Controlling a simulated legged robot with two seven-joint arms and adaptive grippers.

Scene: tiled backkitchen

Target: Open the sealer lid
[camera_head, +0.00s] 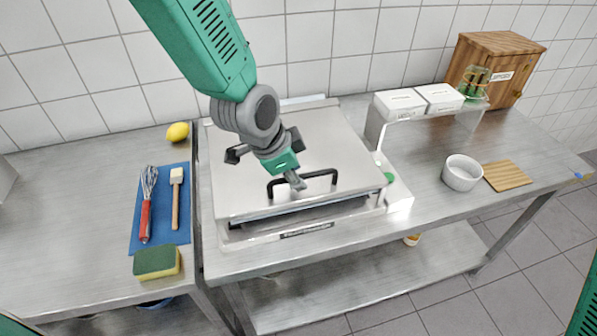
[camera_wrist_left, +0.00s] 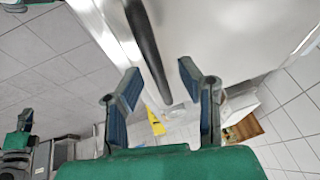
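The sealer (camera_head: 232,236) stands on the steel table, with a broad silver lid (camera_head: 340,150) over its top. A dark band shows under the lid's front edge, and I cannot tell how far the lid is raised. A black bar handle (camera_head: 322,173) is fixed near the lid's front. My left gripper (camera_head: 296,183) is at the handle's left part. In the left wrist view my left gripper (camera_wrist_left: 157,76) has its fingers apart, and the handle (camera_wrist_left: 148,50) runs into the space between them. Contact is not clear. My right gripper cannot be made out.
White boxes (camera_head: 400,103) stand on a shelf at right. A white bowl (camera_head: 462,172), wooden board (camera_head: 507,176) and wooden cabinet (camera_head: 500,55) are farther right.

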